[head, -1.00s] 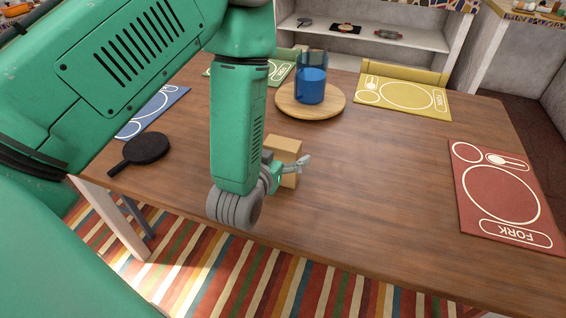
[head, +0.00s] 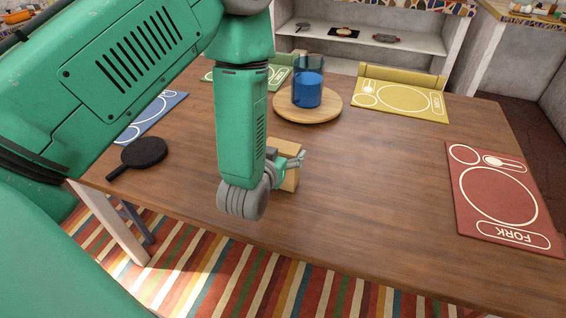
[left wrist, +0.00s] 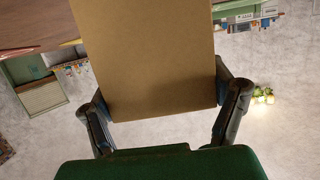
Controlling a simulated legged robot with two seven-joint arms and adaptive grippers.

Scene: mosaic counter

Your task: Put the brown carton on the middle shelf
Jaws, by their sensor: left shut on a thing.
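The brown carton (head: 290,181) is at the front part of the wooden table, partly hidden behind my left arm in the head view. My left gripper (head: 287,166) is shut on it. In the left wrist view the carton (left wrist: 150,55) fills the upper middle, with a finger at each side. I cannot tell whether its base touches the table. A pale shelf unit (head: 432,42) stands beyond the table, with one shelf board clearly showing. Which board is the middle one cannot be told. My right gripper is not in view.
The wooden table (head: 380,170) holds a blue pitcher (head: 308,92) on a round board (head: 333,107), a black pan (head: 145,152), and yellow (head: 425,98) and red (head: 470,215) placemats. Small items sit on the shelf, including a grey-and-red one (head: 386,38). The table's middle right is clear.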

